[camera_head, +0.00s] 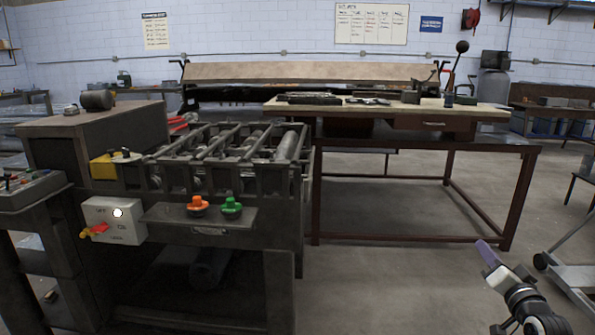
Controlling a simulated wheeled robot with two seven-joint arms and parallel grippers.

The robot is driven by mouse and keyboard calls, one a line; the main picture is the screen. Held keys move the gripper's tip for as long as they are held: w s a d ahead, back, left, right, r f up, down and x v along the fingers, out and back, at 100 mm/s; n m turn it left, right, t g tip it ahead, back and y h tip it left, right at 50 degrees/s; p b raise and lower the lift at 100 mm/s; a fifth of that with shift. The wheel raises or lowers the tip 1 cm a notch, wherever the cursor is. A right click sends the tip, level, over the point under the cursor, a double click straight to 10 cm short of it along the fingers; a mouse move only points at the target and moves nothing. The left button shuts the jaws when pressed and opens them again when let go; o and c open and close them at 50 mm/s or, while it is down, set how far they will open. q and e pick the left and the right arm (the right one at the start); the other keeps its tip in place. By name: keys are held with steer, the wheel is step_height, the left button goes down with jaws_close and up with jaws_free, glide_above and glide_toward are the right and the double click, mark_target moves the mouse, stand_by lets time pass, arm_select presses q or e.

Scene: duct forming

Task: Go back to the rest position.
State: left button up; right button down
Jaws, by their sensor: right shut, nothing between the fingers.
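My right gripper (487,252) shows at the lower right, with a purple tip pointing up and left. It is shut and empty, held over open floor and apart from the machine and the table. My left gripper is out of view. The roll-forming machine (224,222) stands at the left with an orange knob (198,203) and a green knob (231,206) on its front. A white switch box (114,221) with a red and yellow handle is on its front left.
A dark-framed table (505,185) with a light top stands behind and right of the machine, carrying several tools. A wheeled metal stand (575,262) is at the right edge, close to my right arm. The grey floor (400,275) between machine and gripper is clear.

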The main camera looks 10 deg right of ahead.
steer(key=s+a+f+n+g+y, duration=0.25)
steer(key=s+a+f+n, duration=0.25)
steer(key=s+a+f, duration=0.45)
steer(key=s+a+f+n+g+y, duration=0.25)
steer(key=s+a+f+n, duration=0.35)
steer(key=f, duration=0.7)
steer(key=s+a+f+n+g, duration=0.2)
steer(key=s+a+f, duration=0.15)
steer(key=s, duration=0.35)
steer(key=s+a+f+n+g+y, duration=0.1)
steer(key=s+a+f+n, duration=0.1)
steer(key=s+a, duration=0.35)
steer(key=s+a+f+n+g, duration=0.2)
steer(key=s+a, duration=0.1)
steer(key=s, duration=0.5)
steer(key=w+a+m, duration=0.1)
steer(key=a+m, duration=0.4)
steer(key=a, duration=0.6)
steer(key=shift+a+t+y, duration=0.35)
steer(key=shift+t+y, duration=0.05)
steer(key=shift+w+r, duration=0.15)
steer(key=shift+w, duration=0.05)
